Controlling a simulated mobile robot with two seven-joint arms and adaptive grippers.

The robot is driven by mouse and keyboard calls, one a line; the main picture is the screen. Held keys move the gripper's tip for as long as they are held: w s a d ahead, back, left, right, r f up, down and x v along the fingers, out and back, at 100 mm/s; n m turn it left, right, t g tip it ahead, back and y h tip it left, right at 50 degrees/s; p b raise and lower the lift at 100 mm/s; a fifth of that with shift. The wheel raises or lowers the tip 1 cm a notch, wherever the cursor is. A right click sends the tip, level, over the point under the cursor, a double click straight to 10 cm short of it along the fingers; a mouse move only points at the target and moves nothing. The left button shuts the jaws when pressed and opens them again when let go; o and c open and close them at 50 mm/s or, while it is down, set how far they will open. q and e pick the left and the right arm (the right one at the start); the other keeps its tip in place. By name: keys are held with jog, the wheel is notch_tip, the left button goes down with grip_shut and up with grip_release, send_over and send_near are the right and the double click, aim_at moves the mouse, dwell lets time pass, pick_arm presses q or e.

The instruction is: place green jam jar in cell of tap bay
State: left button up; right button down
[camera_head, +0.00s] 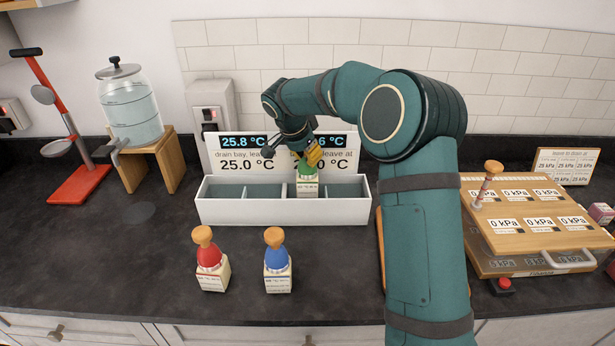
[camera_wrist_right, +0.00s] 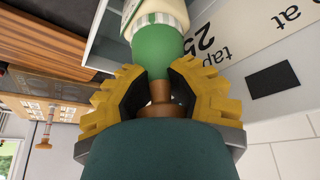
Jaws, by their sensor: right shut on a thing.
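The green jam jar (camera_head: 308,189) has a green upper part, a pale labelled body and a wooden knob. My right gripper (camera_head: 314,152) is shut on its knob from above. In the right wrist view, the yellow fingers (camera_wrist_right: 159,90) close on the knob, with the green neck (camera_wrist_right: 157,52) beyond. The jar is upright at the right half of the white divided tray (camera_head: 285,212), under the tap side of the sign; its base is hidden behind the front wall, so I cannot tell whether it touches the floor. My left gripper is not in view.
A red jar (camera_head: 210,262) and a blue jar (camera_head: 277,265) stand on the counter before the tray. A glass dispenser (camera_head: 131,108) on a wooden stand and a red stand (camera_head: 77,183) are left. A wooden panel rack (camera_head: 540,236) is right of my arm.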

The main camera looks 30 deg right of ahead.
aim_at(305, 168)
jog(key=shift+f+b, duration=0.3)
jog(key=shift+f, duration=2.35)
jog(key=shift+f, duration=0.15)
jog(key=c, duration=0.9)
grip_release()
jog(key=shift+o, duration=0.2)
jog(key=shift+r, duration=0.25)
jog(key=p+v, duration=0.1)
jog(key=v, duration=1)
jog(key=shift+a+r, duration=0.3)
jog(key=shift+s+f, duration=0.1)
jog(key=shift+s, duration=0.05)
